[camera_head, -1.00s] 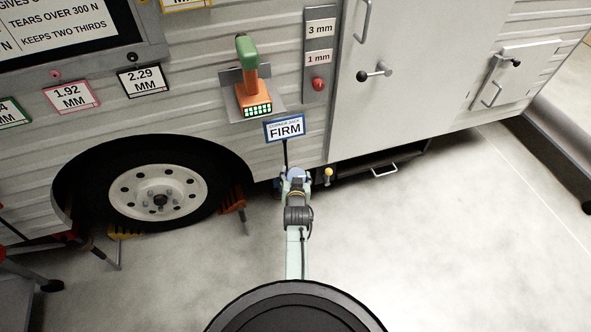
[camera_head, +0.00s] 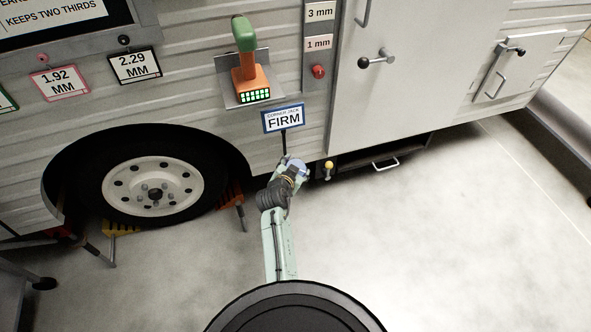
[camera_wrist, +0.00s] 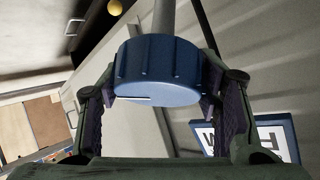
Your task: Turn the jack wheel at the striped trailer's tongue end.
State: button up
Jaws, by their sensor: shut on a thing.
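A blue ribbed wheel (camera_wrist: 158,68) on a grey shaft (camera_wrist: 176,16) fills the middle of the wrist view. My gripper (camera_wrist: 160,90) has a finger on each side of it and is shut on its rim. In the head view my gripper (camera_head: 293,170) is low beside the trailer's lower edge. It is just below the blue-framed "CORNER JACK FIRM" sign (camera_head: 283,118), and a little of the pale blue wheel top (camera_head: 299,167) shows there. The shaft and the underside of the wheel are hidden in the head view.
The striped trailer wall (camera_head: 200,120) rises close behind the wheel. A yellow-topped knob (camera_head: 328,165) stands just to the right, near a step handle (camera_head: 386,164). The trailer tyre (camera_head: 190,200) and orange stand (camera_head: 232,205) are to the left. The floor (camera_head: 430,240) at right is clear.

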jog(key=shift+d+f, duration=0.1)
jog(key=shift+d, duration=0.1)
jog(key=o, duration=0.9)
jog(key=shift+o, duration=1.1)
jog(key=shift+a, duration=0.1)
jog(key=v, duration=1.2)
